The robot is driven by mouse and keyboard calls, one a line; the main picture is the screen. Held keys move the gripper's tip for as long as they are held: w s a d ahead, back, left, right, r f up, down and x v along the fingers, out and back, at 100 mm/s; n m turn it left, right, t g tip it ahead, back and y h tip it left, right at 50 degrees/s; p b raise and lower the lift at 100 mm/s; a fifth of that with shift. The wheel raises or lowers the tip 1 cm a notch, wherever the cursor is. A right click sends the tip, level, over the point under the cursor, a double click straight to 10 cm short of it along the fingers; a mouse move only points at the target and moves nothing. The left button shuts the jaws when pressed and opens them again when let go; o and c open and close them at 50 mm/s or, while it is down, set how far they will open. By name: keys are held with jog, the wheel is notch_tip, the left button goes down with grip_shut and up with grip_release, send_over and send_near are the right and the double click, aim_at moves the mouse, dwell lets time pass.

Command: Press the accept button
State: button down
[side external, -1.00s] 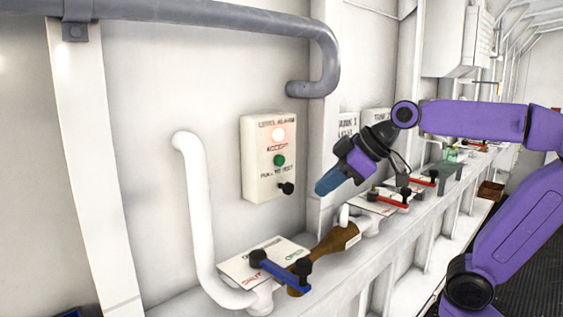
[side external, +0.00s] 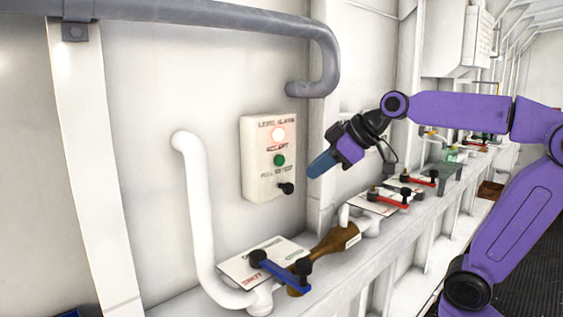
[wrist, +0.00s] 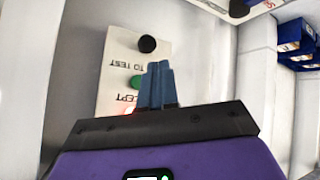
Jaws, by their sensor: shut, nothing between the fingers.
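The level alarm box (side external: 255,180) is a cream panel on the white wall in the side view. It carries a lit red lamp (side external: 278,134) at the top, a green button (side external: 279,160) under the "ACCEPT" lettering, and a black knob (side external: 286,188) below. My gripper (side external: 314,172) is shut and empty, its blue fingers to the right of the panel and apart from it. In the wrist view the panel appears upside down. The blue fingertips (wrist: 158,68) there overlap the panel's edge, beside the green button (wrist: 137,82), with the black knob (wrist: 148,44) beyond.
A grey pipe (side external: 220,20) runs above the panel and a white pipe (side external: 195,210) rises to its left. The wall between panel and gripper is clear.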

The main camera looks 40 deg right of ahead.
jog(key=w, duration=0.6)
jog(key=shift+w, duration=0.2)
dwell(1.9)
jog(key=shift+w, duration=0.3)
jog(key=shift+w, duration=0.5)
dwell(0.7)
jog(key=shift+s, duration=0.95)
jog(key=shift+s, duration=0.1)
jog(key=shift+s, duration=2.4)
